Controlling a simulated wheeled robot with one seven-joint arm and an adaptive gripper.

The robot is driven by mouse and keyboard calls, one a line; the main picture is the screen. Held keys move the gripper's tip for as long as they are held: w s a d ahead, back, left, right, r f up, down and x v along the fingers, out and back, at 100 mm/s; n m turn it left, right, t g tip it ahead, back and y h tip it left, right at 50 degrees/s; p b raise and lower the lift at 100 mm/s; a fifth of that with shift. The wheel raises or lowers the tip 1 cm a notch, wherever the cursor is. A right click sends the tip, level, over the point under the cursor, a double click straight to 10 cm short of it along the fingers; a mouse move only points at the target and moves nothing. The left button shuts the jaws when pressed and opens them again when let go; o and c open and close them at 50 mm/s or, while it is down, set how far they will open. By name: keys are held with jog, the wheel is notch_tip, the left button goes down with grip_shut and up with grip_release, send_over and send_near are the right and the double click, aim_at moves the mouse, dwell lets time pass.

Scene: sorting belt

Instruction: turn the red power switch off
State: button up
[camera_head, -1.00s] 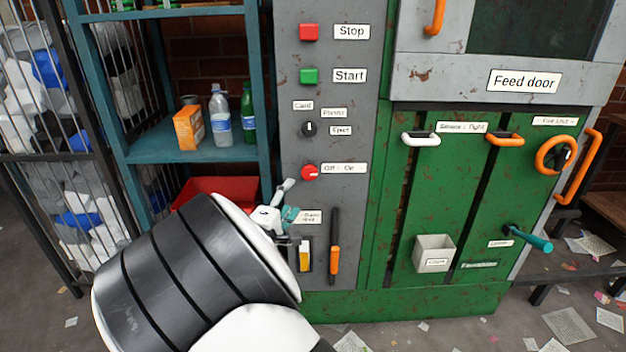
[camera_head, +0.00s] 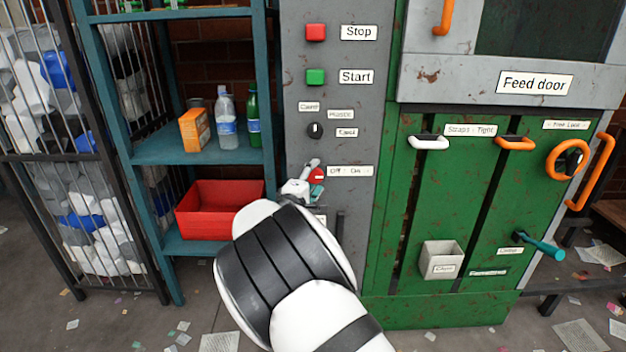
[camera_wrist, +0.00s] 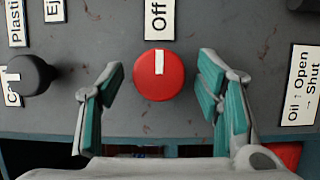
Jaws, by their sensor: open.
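The red power switch (camera_wrist: 158,84) is a round knob on the grey panel, with a white mark on its face. In the wrist view the mark lies near the "Off" label (camera_wrist: 159,18). In the head view the switch (camera_head: 318,175) is partly hidden behind my gripper (camera_head: 309,184), beside the "Off - On" label (camera_head: 350,171). In the wrist view my gripper (camera_wrist: 160,95) is open, with one teal-padded finger on each side of the knob and a gap on both sides. Contact is not visible.
A black selector knob (camera_wrist: 30,75) sits to the left in the wrist view, and an "Oil Open Shut" label (camera_wrist: 300,85) to the right. Red Stop (camera_head: 315,32) and green Start (camera_head: 315,76) buttons are above. A shelf with a red bin (camera_head: 215,212) stands left.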

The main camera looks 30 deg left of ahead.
jog(key=c, duration=1.2)
jog(key=shift+o, duration=0.2)
jog(key=n, duration=0.1)
jog(key=n+t+b, duration=0.1)
jog(key=n+b, duration=0.1)
jog(key=shift+f+n+y, duration=0.25)
jog(key=shift+n+y, duration=0.05)
jog(key=n, duration=0.2)
jog(key=n+t+y, duration=0.1)
jog(key=n, duration=0.2)
jog(key=shift+y+b, duration=0.3)
jog(key=shift+b, duration=0.1)
jog(key=n+y+p, duration=0.1)
jog(key=n, duration=0.2)
jog(key=n+y+p, duration=0.1)
jog(key=n, duration=0.2)
jog(key=shift+d+t+y, duration=0.15)
jog(key=shift+t+y, duration=0.25)
jog(key=n+y+p, duration=0.1)
jog(key=n+y, duration=0.1)
jog(key=n, duration=0.2)
jog(key=n+g+y+p, duration=0.1)
jog(key=n+p, duration=0.1)
jog(key=n, duration=0.1)
jog(key=shift+f+n+y, duration=0.1)
jog(key=shift+n+y, duration=0.3)
jog(key=shift+w+d+g+p, duration=0.1)
jog(key=shift+g+p, duration=0.2)
